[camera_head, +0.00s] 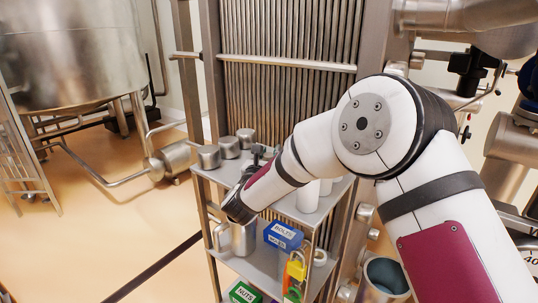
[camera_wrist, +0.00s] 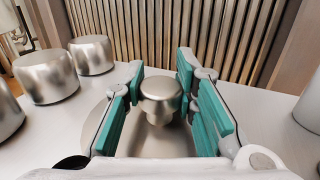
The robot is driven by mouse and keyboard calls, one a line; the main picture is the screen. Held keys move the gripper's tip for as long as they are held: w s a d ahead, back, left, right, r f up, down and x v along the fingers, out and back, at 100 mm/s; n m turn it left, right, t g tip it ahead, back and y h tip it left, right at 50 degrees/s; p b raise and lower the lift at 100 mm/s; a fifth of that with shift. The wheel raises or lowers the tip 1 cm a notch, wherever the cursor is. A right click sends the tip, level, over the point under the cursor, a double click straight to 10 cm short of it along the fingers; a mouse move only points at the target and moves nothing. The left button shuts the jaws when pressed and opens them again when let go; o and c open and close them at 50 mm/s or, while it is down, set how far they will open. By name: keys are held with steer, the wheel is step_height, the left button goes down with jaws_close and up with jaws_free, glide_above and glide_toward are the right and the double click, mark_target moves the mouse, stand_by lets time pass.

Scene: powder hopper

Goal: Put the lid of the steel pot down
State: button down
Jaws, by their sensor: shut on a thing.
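In the wrist view my gripper (camera_wrist: 160,108) has its teal fingers on both sides of a round steel knob (camera_wrist: 160,92). The knob stands on a broad, shiny steel lid (camera_wrist: 150,142), partly hidden by the fingers. The lid is low over the pale upper shelf; I cannot tell whether it touches it. In the head view my arm hides the lid and most of the gripper. A steel pot (camera_head: 243,239) with a side handle stands on the lower shelf, its top hidden by my arm.
Several small steel cans (camera_head: 229,147) stand left of the gripper; they also show in the wrist view (camera_wrist: 45,76). White bottles (camera_head: 308,196) stand to the right. A corrugated plate stack (camera_head: 290,85) rises behind. A blue bin (camera_head: 283,236) and yellow padlock (camera_head: 296,269) are lower down.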

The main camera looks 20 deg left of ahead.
steer(key=shift+f, duration=0.1)
steer(key=c, duration=1.3)
jaws_free()
steer(key=s, duration=1.2)
steer(key=shift+d+b, duration=0.3)
steer(key=shift+d, duration=0.05)
